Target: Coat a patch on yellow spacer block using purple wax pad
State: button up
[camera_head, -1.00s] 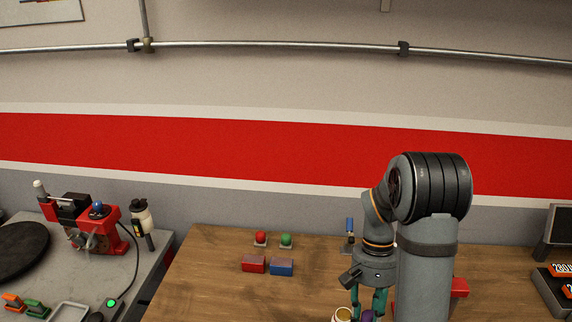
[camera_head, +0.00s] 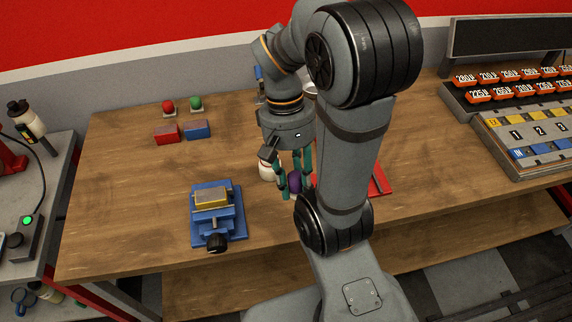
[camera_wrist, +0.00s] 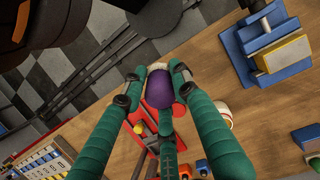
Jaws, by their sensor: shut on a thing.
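The yellow spacer block (camera_head: 211,197) sits in the jaws of a blue vise (camera_head: 203,228) on the wooden table, left of my gripper. It also shows at the top right of the wrist view (camera_wrist: 283,54). My gripper (camera_head: 295,187) has green fingers and is shut on the purple wax pad (camera_head: 294,181). In the wrist view the pad (camera_wrist: 160,89) appears as a rounded purple body between the fingertips of my gripper (camera_wrist: 158,80), with a pale edge beyond it. The pad is apart from the block. My arm hides part of the table to the right.
A white jar (camera_head: 267,170) stands close behind the gripper. Red (camera_head: 167,132) and blue (camera_head: 197,129) blocks and red and green knobs sit at the back left. A red tray (camera_head: 378,181) is partly behind my arm. Labelled racks (camera_head: 520,115) stand right. The table between vise and gripper looks clear.

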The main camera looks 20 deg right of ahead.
jog(key=shift+t, duration=0.8)
jog(key=w+f, duration=0.1)
jog(key=w, duration=0.3)
jog(key=w+f, duration=0.2)
jog(key=w, duration=0.1)
jog(key=w+f+b, duration=0.1)
jog(key=w, duration=0.3)
jog(key=shift+w+a+f, duration=0.15)
jog(key=shift+w+f, duration=0.15)
jog(key=shift+f, duration=0.05)
grip_shut()
jog(key=shift+t, duration=0.8)
jog(key=w, duration=0.9)
jog(key=shift+f, duration=0.15)
notch_tip(320, 180, down, 5)
jog(key=b, duration=0.5)
jog(key=shift+f, duration=0.2)
jog(key=shift+f+b, duration=0.6)
jog(key=shift+r, duration=0.1)
notch_tip(320, 180, up, 7)
jog(key=p, duration=0.6)
